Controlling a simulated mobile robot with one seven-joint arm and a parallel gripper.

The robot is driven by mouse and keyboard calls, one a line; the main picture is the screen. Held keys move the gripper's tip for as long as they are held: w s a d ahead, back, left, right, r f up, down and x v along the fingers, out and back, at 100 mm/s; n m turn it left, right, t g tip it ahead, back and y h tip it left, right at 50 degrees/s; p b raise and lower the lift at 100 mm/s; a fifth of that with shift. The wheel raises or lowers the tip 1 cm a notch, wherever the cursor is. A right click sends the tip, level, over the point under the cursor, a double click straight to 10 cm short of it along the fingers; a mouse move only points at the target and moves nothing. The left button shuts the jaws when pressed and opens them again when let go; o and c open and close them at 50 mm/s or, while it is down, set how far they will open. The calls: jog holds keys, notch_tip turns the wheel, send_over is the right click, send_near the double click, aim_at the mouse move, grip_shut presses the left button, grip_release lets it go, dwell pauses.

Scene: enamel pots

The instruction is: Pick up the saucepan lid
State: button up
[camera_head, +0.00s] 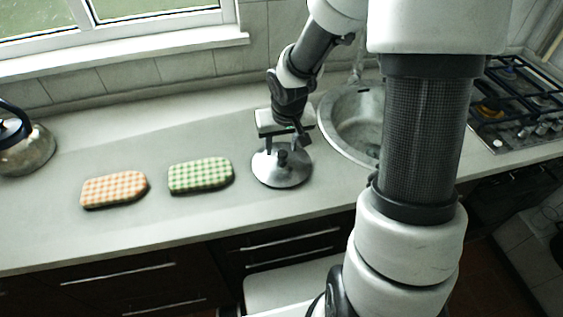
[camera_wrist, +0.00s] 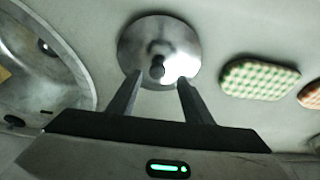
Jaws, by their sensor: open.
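The saucepan lid (camera_head: 281,167) is a round, shiny metal disc with a dark knob at its centre, lying on the counter between the green checked pad and the sink. It also shows in the wrist view (camera_wrist: 160,35), with the knob just beyond the fingertips. My gripper (camera_head: 285,146) is open and empty above the lid, at its far side in the head view. In the wrist view the two fingers (camera_wrist: 159,82) point at the lid, apart, with the knob roughly midway between their lines. Whether the fingertips touch the lid cannot be told.
A green checked pad (camera_head: 201,176) and an orange checked pad (camera_head: 114,189) lie to the left on the counter (camera_head: 60,235). A kettle (camera_head: 26,152) stands at far left. The sink (camera_head: 345,122) and gas hob (camera_head: 520,100) are to the right. My arm hides part of the counter.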

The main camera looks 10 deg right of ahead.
aim_at(282, 153)
jog(key=x, duration=0.4)
jog(key=shift+s+d+b, duration=0.1)
jog(key=shift+d+b, duration=0.05)
jog(key=shift+b, duration=0.15)
grip_shut()
jog(key=shift+r, duration=0.2)
